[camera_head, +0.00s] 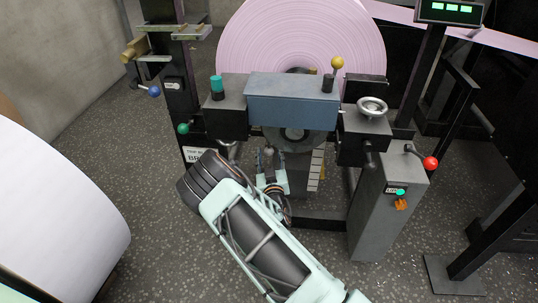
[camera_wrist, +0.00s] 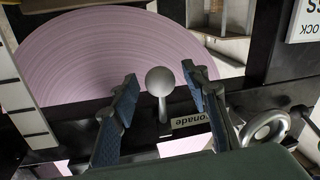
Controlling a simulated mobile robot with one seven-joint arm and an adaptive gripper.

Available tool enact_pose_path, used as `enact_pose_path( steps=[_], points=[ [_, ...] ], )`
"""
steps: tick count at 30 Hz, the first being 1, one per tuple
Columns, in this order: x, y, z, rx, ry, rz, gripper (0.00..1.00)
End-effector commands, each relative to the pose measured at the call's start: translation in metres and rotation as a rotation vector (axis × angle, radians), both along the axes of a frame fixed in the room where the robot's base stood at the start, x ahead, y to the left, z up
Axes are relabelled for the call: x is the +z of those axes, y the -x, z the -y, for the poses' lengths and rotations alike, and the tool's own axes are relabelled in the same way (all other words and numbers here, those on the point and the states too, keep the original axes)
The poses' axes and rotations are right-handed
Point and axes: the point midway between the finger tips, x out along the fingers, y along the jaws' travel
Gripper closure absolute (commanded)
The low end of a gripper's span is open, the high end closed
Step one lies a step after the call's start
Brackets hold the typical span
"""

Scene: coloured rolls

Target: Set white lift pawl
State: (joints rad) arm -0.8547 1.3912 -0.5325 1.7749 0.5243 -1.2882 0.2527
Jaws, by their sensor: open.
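A pale grey-white ball knob (camera_wrist: 160,81) on a short stem shows in the wrist view. It also shows small in the head view (camera_head: 268,151), below the blue-grey box. I take it for the white pawl's knob. My gripper (camera_head: 269,166) is open in front of the machine. In the wrist view its two blue-padded fingers (camera_wrist: 159,77) stand on either side of the knob, with visible gaps on both sides. The depth between fingertips and knob is unclear. The pawl's base is hard to see.
A large pink roll (camera_head: 300,40) stands behind the blue-grey box (camera_head: 292,99). Nearby are a handwheel (camera_head: 371,107), a yellow-knobbed lever (camera_head: 337,64), a red-knobbed lever (camera_head: 430,163), a green knob (camera_head: 183,128) and a blue knob (camera_head: 154,91). A white roll (camera_head: 55,215) stands at left.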

Motion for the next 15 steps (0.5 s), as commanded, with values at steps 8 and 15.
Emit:
enact_pose_path(
  steps=[8,15],
  points=[
    [0.0002,-0.0091,-0.0013,0.0,0.0,-0.001,0.58],
    [0.0002,-0.0088,-0.0014,0.0,0.0,-0.001,0.7]
  ],
)
